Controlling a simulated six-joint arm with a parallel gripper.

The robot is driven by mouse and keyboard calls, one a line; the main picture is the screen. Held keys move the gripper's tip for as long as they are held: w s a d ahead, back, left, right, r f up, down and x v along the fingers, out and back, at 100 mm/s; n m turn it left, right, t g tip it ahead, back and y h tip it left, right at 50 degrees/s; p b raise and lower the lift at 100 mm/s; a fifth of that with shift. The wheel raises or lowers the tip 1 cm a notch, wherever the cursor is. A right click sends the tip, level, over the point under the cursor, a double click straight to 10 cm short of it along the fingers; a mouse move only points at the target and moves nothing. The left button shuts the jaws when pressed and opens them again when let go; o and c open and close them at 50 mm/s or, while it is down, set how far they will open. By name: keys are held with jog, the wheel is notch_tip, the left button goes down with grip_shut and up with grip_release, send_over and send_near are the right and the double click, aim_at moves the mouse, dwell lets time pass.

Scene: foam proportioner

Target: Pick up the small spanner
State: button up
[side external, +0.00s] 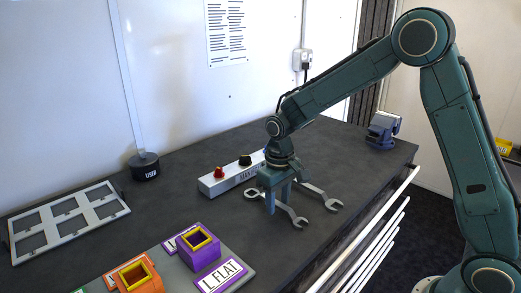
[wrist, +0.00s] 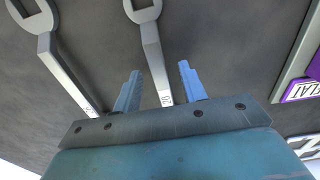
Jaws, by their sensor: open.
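Two grey metal spanners lie side by side on the dark bench. The smaller-looking small spanner (side external: 293,215) is the nearer one in the side view, its open end towards the front. In the wrist view the small spanner (wrist: 151,45) has its shaft between my two blue fingers, with a gap on each side. My gripper (side external: 278,203) points down over it, open and empty; it also shows in the wrist view (wrist: 160,75). The larger spanner (side external: 322,196) lies beyond it, outside the fingers at left in the wrist view (wrist: 55,55). My gripper hides part of both shafts.
A grey labelled box with red and black knobs (side external: 219,184) stands just behind my gripper. A tray with purple (side external: 201,257) and orange (side external: 133,278) square holders is at the front. A grey frame (side external: 70,215) lies left; a blue vise (side external: 383,130) stands far right.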

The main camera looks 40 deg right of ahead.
aim_at(278, 203)
jog(key=shift+f, duration=0.35)
grip_shut()
jog(key=shift+r, duration=0.2)
dwell(0.3)
notch_tip(278, 203, up, 20)
jog(key=shift+f, duration=0.15)
dwell(0.5)
dwell(0.3)
